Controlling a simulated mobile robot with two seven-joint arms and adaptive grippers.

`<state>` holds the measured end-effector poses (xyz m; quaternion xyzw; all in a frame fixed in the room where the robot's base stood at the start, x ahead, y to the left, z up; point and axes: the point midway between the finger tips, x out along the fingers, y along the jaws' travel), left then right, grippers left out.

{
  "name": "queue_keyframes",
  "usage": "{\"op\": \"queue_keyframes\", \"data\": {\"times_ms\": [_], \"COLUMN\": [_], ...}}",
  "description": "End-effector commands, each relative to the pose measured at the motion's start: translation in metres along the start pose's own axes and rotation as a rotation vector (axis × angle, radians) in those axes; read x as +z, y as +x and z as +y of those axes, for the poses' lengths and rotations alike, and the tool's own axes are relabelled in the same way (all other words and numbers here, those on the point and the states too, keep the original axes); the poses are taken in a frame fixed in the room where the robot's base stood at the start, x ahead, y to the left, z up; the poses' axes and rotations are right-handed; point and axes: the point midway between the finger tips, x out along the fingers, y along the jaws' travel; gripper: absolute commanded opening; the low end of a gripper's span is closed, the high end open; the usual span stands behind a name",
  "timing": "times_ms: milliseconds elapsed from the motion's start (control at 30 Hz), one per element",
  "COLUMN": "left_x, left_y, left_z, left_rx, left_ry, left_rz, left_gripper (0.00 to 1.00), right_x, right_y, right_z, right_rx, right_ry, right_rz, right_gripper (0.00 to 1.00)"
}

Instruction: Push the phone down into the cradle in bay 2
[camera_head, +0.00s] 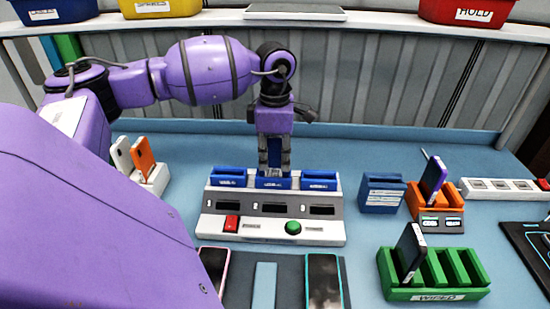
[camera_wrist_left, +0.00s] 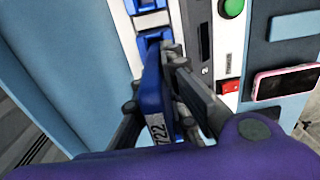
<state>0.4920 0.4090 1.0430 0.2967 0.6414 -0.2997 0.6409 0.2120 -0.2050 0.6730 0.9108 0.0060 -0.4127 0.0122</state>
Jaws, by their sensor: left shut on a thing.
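The charging dock (camera_head: 215,226) is a white and grey unit with three blue cradles, a red switch and a green button. My left gripper (camera_head: 273,168) points down over the middle cradle, bay 2 (camera_head: 272,183). In the left wrist view my gripper (camera_wrist_left: 172,85) is shut on a blue phone (camera_wrist_left: 153,98) with a white "722" label. The phone's far end meets the blue bay 2 cradle (camera_wrist_left: 152,38); how deep it sits I cannot tell. In the head view the gripper mostly hides the phone. My right gripper is not in view.
Several phones (camera_head: 324,280) lie on a dark mat in front of the dock. A green rack (camera_head: 435,294) and an orange stand (camera_head: 415,200), each holding a phone, stand right, near a blue holder (camera_head: 382,195). A white stand (camera_head: 155,180) with two phones is left.

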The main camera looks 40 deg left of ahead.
Motion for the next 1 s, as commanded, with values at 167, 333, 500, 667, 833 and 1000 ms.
{"op": "queue_keyframes", "data": {"times_ms": [167,333,500,667,833,1000], "left_x": [0.000,0.000,0.000,0.000,0.000,0.000], "left_y": [0.000,0.001,0.004,0.006,0.009,0.010], "left_z": [0.000,0.000,0.000,0.000,0.000,0.000], "left_rx": [0.001,0.000,0.000,-0.001,-0.001,-0.001], "left_ry": [0.000,0.000,0.000,0.000,0.000,0.000], "left_rz": [-0.001,0.000,0.000,0.001,0.001,0.001], "left_gripper": [0.00,0.00,0.00,0.00,0.00,0.00], "right_x": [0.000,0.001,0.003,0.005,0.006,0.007], "right_y": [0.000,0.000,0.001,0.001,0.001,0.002], "right_z": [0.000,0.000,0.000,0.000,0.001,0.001], "right_rx": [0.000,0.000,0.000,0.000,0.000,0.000], "right_ry": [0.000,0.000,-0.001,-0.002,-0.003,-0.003], "right_rz": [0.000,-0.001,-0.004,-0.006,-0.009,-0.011], "right_gripper": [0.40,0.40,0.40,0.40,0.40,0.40]}}
